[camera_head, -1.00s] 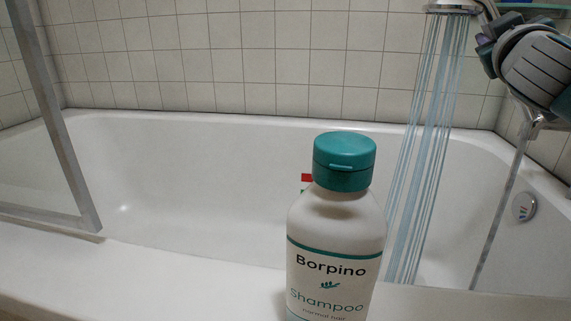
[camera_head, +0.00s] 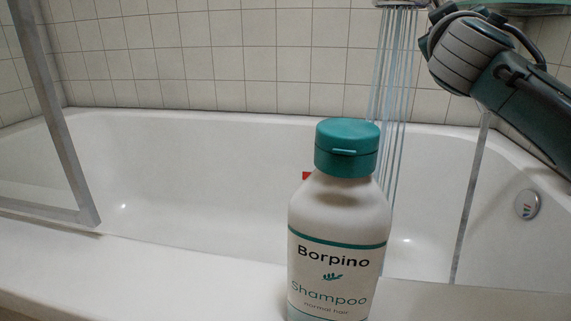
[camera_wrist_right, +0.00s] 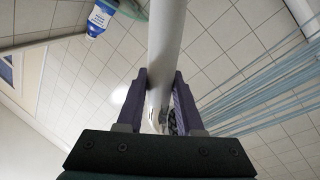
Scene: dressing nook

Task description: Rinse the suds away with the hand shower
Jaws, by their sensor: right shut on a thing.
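The hand shower (camera_head: 398,4) is cut off at the top edge of the head view. Its head points down and blue-white water streams (camera_head: 392,75) fall from it into the tub (camera_head: 200,235), passing behind the shampoo bottle. My right arm comes in from the right. In the right wrist view my right gripper (camera_wrist_right: 162,82) is shut on the shower's pale handle (camera_wrist_right: 164,40), with purple fingers on both sides, and the streams fan out to the right. I cannot make out any suds. My left gripper is out of view.
A white shampoo bottle (camera_head: 338,215) with a teal cap stands in front and hides part of the tub, with a small red thing (camera_head: 306,176) partly behind it. A screen frame (camera_head: 55,130) stands left. The hose (camera_head: 470,200) hangs right. A blue bottle (camera_wrist_right: 98,18) shows in the wrist view.

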